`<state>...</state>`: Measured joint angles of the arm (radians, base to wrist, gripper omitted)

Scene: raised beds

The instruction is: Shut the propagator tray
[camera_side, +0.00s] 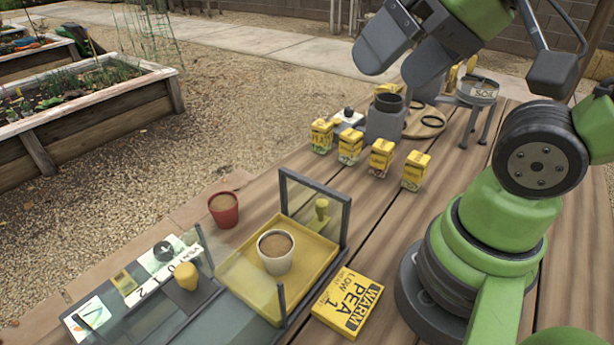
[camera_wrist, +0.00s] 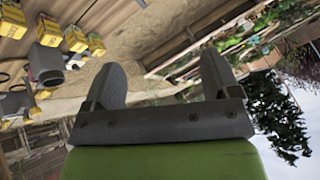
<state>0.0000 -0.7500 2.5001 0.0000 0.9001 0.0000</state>
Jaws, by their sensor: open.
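The propagator tray (camera_side: 305,277) is a yellow tray between clear panels, with a dark grey frame (camera_side: 345,212) standing at its far right end. It sits drawn out from a low, glassy housing (camera_side: 150,300) at the lower left. A white pot of soil (camera_side: 275,262) stands in the tray. A yellow knob (camera_side: 321,212) shows by the dark frame. My gripper (camera_side: 397,68) is open and empty, high above the table's back and well away from the tray. In the wrist view its two grey fingers (camera_wrist: 162,72) are spread apart, and the tray is not in sight.
A red pot (camera_side: 223,209) stands left of the tray. A yellow "Warm Pea" box (camera_side: 349,302) lies at its right. Several seed packets (camera_side: 381,158) stand in a row behind, near a grey canister (camera_side: 385,121). A small stand (camera_side: 478,92) is at the back.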

